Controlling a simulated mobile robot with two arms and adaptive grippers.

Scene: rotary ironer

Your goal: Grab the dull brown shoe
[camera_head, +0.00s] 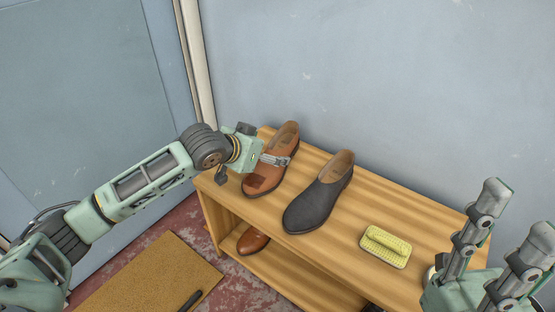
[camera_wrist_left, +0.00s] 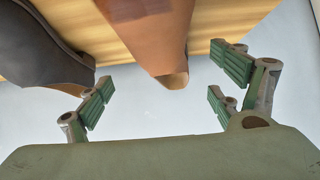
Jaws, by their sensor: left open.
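A brown shoe (camera_head: 265,176) with a darker patch near its toe stands on the top of the wooden bench. In the left wrist view its brown upper (camera_wrist_left: 150,32) shows at the top, between the spread fingers. My left gripper (camera_head: 276,160) is open over the middle of this shoe, with part of the shoe hidden behind it; its fingers also show in the left wrist view (camera_wrist_left: 160,92). I cannot tell whether the fingers touch the shoe. A glossier brown shoe (camera_head: 252,241) sits on the lower shelf. My right gripper (camera_head: 518,212) is open and empty at the lower right.
A dark grey shoe (camera_head: 318,196) stands close to the right of the brown shoe; it also shows in the left wrist view (camera_wrist_left: 38,50). A yellow brush (camera_head: 386,247) lies farther right on the bench (camera_head: 400,205). A wall is behind. A brown mat (camera_head: 150,275) lies on the floor.

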